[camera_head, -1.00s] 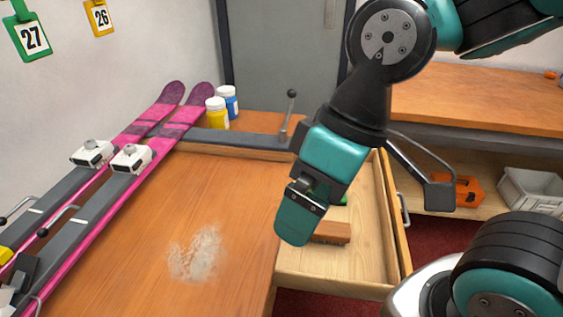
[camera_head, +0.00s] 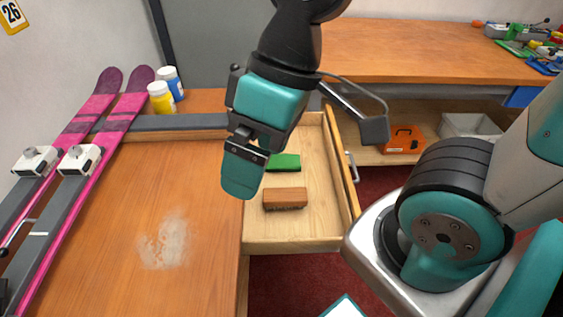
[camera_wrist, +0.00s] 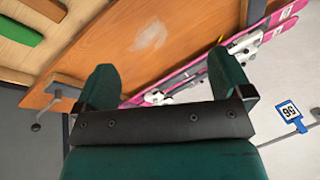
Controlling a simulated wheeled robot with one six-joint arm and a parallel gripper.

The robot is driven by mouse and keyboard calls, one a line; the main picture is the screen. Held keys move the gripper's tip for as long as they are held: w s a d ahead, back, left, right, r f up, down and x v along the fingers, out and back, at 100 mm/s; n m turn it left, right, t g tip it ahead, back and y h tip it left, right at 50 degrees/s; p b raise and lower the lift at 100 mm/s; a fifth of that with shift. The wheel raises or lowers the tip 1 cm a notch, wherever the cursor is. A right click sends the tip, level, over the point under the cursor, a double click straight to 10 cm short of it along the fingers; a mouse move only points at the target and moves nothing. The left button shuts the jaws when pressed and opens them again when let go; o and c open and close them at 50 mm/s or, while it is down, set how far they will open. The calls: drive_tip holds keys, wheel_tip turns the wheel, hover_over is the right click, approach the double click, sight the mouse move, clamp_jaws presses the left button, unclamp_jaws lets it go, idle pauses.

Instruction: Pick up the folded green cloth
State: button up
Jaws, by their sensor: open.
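The folded green cloth (camera_head: 285,162) lies flat in the open wooden drawer (camera_head: 317,215), behind a brown brush. The wrist view shows a green piece, likely the cloth (camera_wrist: 17,30), at the upper left, beside the brush. My gripper (camera_head: 242,182) hangs to the left of the cloth in the head view, over the bench edge and the drawer's left side, and may hide part of it. In the wrist view my gripper (camera_wrist: 166,80) has its two fingers wide apart with nothing between them.
The brown brush (camera_head: 285,199) lies in the drawer near its front. Pink skis (camera_head: 62,190), a yellow jar (camera_head: 161,98) and a blue jar (camera_head: 172,84) are to the left. An orange case (camera_head: 402,140) sits on a shelf.

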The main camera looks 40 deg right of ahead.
drive_tip(key=shift+o, duration=0.3)
drive_tip(key=w+d+f+m+t+b, duration=0.1)
drive_tip(key=w+d+f+m+b, duration=0.4)
drive_tip(key=w+m, duration=0.4)
drive_tip(key=w+d+f+m+b, duration=0.3)
drive_tip(key=w+d+f+m, duration=0.35)
drive_tip(key=w+m, duration=0.2)
drive_tip(key=w+d+f+m+t+b, duration=0.1)
drive_tip(key=w+d+f+m+b, duration=0.15)
drive_tip(key=d+f+m, duration=0.55)
drive_tip(key=w+d+f+m+t+b, duration=0.15)
drive_tip(key=w+d+f+m, duration=0.35)
drive_tip(key=d, duration=0.6)
drive_tip(key=m+b, duration=0.1)
drive_tip(key=b, duration=0.1)
hover_over(283, 160)
drive_tip(key=s+d, duration=0.1)
drive_tip(key=d, duration=0.1)
drive_tip(key=shift+g, duration=0.45)
drive_tip(key=f, duration=0.8)
drive_tip(key=shift+s+d+f, duration=0.1)
drive_tip(key=shift+d+f, duration=0.1)
drive_tip(key=shift+f, duration=0.15)
drive_tip(key=x, duration=0.5)
drive_tip(key=shift+a+f+b, duration=0.1)
drive_tip(key=shift+f+b, duration=0.3)
drive_tip(key=c, duration=1)
drive_tip(key=shift+c, duration=0.2)
